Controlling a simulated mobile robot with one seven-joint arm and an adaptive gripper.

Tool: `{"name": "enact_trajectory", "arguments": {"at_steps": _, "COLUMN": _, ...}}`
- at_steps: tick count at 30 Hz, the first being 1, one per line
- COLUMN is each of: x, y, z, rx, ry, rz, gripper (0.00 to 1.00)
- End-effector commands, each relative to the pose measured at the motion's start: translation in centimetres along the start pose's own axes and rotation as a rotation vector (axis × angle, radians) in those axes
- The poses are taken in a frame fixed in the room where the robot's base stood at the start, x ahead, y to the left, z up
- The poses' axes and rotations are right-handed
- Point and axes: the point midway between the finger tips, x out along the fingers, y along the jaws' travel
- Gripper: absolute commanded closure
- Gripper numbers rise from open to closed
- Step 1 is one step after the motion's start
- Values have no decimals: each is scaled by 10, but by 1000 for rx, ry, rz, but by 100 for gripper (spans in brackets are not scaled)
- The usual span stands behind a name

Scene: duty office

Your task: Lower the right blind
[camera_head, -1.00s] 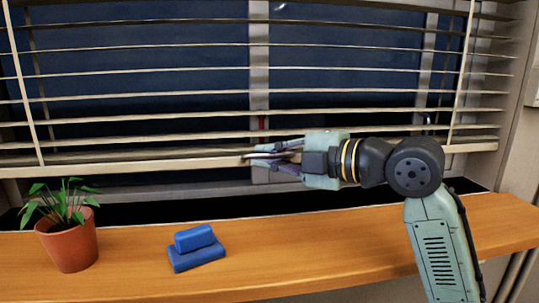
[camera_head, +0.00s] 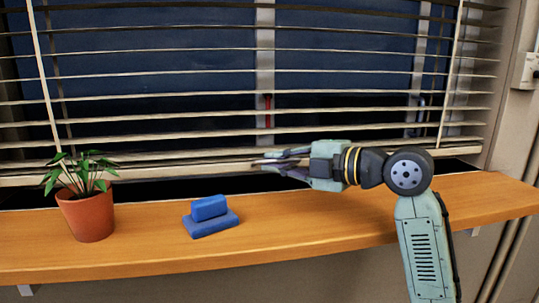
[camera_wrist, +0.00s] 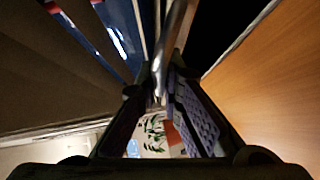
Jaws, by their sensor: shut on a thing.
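The blind (camera_head: 150,97) hangs across the window with its slats tilted open and the night-dark glass showing between them. Its pale bottom rail (camera_head: 205,168) hangs just above the back of the wooden sill. My gripper (camera_head: 266,163) reaches in from the right and is shut on the bottom rail near the middle of the head view. In the wrist view the rail (camera_wrist: 173,45) runs between the two fingers (camera_wrist: 158,98). The fingers hide part of the rail.
On the wooden sill (camera_head: 310,222) stand a potted plant (camera_head: 88,216) at the left, close to the blind's rail, and a blue block-shaped object (camera_head: 210,217). A red strip (camera_head: 268,110) shows behind the slats. The sill's right part is clear.

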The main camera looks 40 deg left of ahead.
Motion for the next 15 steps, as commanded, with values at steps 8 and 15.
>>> {"name": "enact_trajectory", "arguments": {"at_steps": 8, "x": 2, "y": -10, "z": -4, "rx": -4, "ry": 10, "rz": 3, "gripper": 100}}
{"name": "enact_trajectory", "arguments": {"at_steps": 15, "x": 2, "y": -9, "z": -4, "rx": -4, "ry": 10, "rz": 4, "gripper": 88}}
